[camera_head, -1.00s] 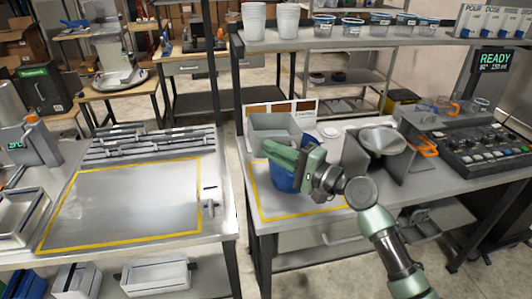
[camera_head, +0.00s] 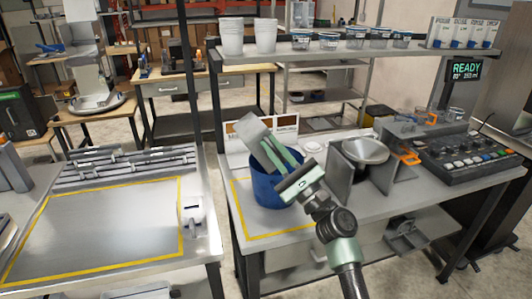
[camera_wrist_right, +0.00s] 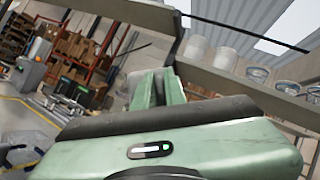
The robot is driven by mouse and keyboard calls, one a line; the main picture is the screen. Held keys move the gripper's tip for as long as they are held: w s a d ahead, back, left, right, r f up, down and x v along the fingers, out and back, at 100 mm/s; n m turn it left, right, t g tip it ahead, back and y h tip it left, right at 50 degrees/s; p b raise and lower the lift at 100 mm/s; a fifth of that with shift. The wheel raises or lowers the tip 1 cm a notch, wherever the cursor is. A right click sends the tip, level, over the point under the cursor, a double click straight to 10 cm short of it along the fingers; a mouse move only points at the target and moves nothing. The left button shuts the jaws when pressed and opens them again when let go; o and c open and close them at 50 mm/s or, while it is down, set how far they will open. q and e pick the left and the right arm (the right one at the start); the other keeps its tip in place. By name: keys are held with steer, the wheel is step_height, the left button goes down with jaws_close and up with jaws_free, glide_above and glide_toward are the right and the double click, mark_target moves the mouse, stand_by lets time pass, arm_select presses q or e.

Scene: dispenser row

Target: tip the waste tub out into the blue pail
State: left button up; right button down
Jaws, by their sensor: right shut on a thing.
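The waste tub (camera_head: 256,138) is a grey box, steeply tilted over the far left part of the blue pail's mouth. My right gripper (camera_head: 275,154) is shut on it, reaching in from the lower right above the pail. The blue pail (camera_head: 272,190) stands upright on the right-hand bench, inside a yellow outline. The gripper's fingers hide part of the tub and of the pail's rim. The tub's inside and the pail's contents do not show. In the wrist view the green fingers (camera_wrist_right: 155,88) show close up. My left gripper is not in view.
A steel funnel (camera_head: 365,150) on a grey stand is right of the pail, close to my right arm. A control panel (camera_head: 465,155) is farther right. A shelf (camera_head: 340,52) with white cups and small lidded containers runs above the bench. The left bench's outlined area (camera_head: 100,225) is clear.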

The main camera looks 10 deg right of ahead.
steer(key=shift+w+d+m+t+h+b, duration=0.1)
steer(key=shift+d+m+t+h+b, duration=0.4)
steer(key=shift+m, duration=0.6)
steer(key=d+m+t+h, duration=0.1)
steer(key=m, duration=0.1)
steer(key=d+m+h, duration=0.1)
steer(key=m+h, duration=0.1)
steer(key=shift+w+d+r+t, duration=0.15)
steer(key=shift+d+t, duration=0.15)
steer(key=shift+t, duration=0.1)
steer(key=shift+w+d+r+m+t+h, duration=0.15)
steer(key=shift+d+m+h, duration=0.75)
steer(key=shift+m+h, duration=0.7)
steer(key=shift+w+d+f+m+t+h, duration=0.15)
steer(key=shift+d+m+h, duration=0.85)
steer(key=shift+m, duration=1.15)
steer(key=shift+w+d+r+m+t+h, duration=0.15)
steer(key=shift+d+m+h, duration=0.65)
steer(key=shift+m+h, duration=0.85)
steer(key=shift+y, duration=0.25)
